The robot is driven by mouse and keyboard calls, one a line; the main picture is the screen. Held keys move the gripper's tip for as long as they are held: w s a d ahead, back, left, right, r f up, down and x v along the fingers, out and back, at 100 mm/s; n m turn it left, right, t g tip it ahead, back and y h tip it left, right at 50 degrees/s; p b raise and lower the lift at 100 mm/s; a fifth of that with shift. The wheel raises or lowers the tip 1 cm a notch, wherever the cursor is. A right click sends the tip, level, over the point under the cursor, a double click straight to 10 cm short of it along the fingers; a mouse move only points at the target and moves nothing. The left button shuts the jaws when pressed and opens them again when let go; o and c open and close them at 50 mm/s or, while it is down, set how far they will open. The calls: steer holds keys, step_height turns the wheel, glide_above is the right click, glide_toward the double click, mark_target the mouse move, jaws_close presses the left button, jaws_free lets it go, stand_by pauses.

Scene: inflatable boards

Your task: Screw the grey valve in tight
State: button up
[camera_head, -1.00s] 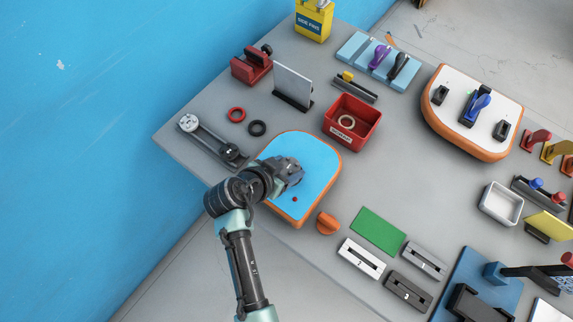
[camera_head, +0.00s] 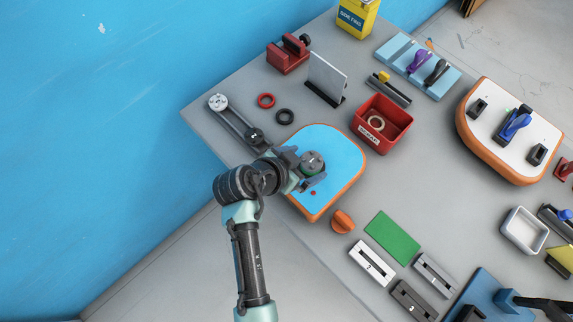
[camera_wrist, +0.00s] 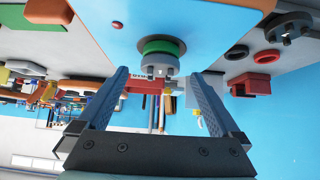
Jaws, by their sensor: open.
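The grey valve (camera_head: 313,161) stands on the blue inflatable board (camera_head: 341,150) with the orange rim. In the wrist view the valve (camera_wrist: 158,66) has a notched grey head, and a green ring (camera_wrist: 162,46) shows between it and the blue surface. My gripper (camera_head: 304,167) is open beside the valve, on its left side in the head view. In the wrist view its two fingers (camera_wrist: 160,80) stand apart, one on each side of the valve's head, with gaps visible. I cannot tell how deep the valve sits.
A red bin (camera_head: 382,124) holding a ring stands right of the board. A black ring (camera_head: 285,116), a red ring (camera_head: 266,100) and a grey wrench-like tool (camera_head: 235,121) lie behind. An orange knob (camera_head: 342,221) and a green mat (camera_head: 392,236) lie in front.

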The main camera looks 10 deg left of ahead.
steer(key=b+v, duration=0.1)
steer(key=v, duration=0.9)
steer(key=shift+s+a+r, duration=0.1)
steer(key=w+r+n+t+y, duration=0.1)
steer(key=w+r+t, duration=0.25)
steer(key=r, duration=0.65)
steer(key=w+r+n+t+y, duration=0.1)
steer(key=w+r+t+y, duration=0.3)
steer(key=r, duration=0.6)
steer(key=w+r+n+t+h, duration=0.1)
steer(key=w+r+t, duration=0.3)
steer(key=r, duration=0.6)
steer(key=s+d+r+n+t, duration=0.1)
steer(key=s+d+r+t, duration=0.1)
steer(key=r, duration=0.7)
steer(key=s+d+r+n+t, duration=0.1)
steer(key=s+d+r+t, duration=0.1)
steer(key=s+r, duration=0.3)
steer(key=s+d+r+n+t+y, duration=0.1)
steer(key=s+d+r+n+t, duration=0.1)
steer(key=r, duration=1.2)
steer(key=s+t, duration=0.1)
steer(key=t, duration=0.1)
steer(key=shift+s+t, duration=0.3)
steer(key=shift+t, duration=0.05)
steer(key=shift+f, duration=0.2)
